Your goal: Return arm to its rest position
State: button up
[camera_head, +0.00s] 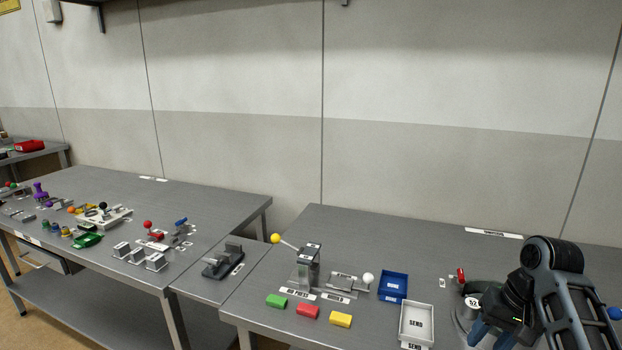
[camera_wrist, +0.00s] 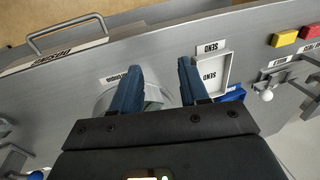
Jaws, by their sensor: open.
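My gripper (camera_head: 490,335) is at the lower right of the head view, over the right-hand grey bench (camera_head: 265,315). In the wrist view, my gripper (camera_wrist: 157,78) has its two blue fingers apart. A round, pale, partly see-through thing (camera_wrist: 106,98) shows below and between the fingers, with a small grey-green shape inside it. I cannot tell how far below the fingers it is. No object is visibly held. My own dark arm links hide part of the bench at the right edge of the head view.
A white SEND tray (camera_head: 430,325) and a blue tray (camera_head: 393,286) are left of my gripper. Green (camera_head: 276,301), red (camera_head: 308,311) and yellow (camera_head: 341,320) blocks lie near a yellow-knobbed lever press (camera_head: 306,265). A red-knobbed fixture (camera_head: 460,275) stands behind my gripper.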

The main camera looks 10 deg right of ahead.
jog(key=s+a+f+n+t, duration=0.1)
jog(key=s+a+f+t, duration=0.25)
jog(key=a+f, duration=0.45)
jog(key=s+a+f+t, duration=0.2)
jog(key=s+a+f, duration=0.3)
jog(key=a, duration=0.6)
jog(key=s+a+r+n+t+h, duration=0.1)
jog(key=s+a, duration=0.2)
jog(key=s, duration=0.3)
jog(key=s+a+r+t+h, duration=0.1)
jog(key=s+a+r+t, duration=0.1)
jog(key=s, duration=0.5)
jog(key=s+r+n+t+b, duration=0.1)
jog(key=s+r+n+t, duration=0.3)
jog(key=s+r, duration=1.1)
notch_tip(320, 180, up, 2)
jog(key=shift+d+r+n+t, duration=0.15)
jog(key=shift+d+n+t, duration=0.2)
jog(key=shift+n, duration=0.05)
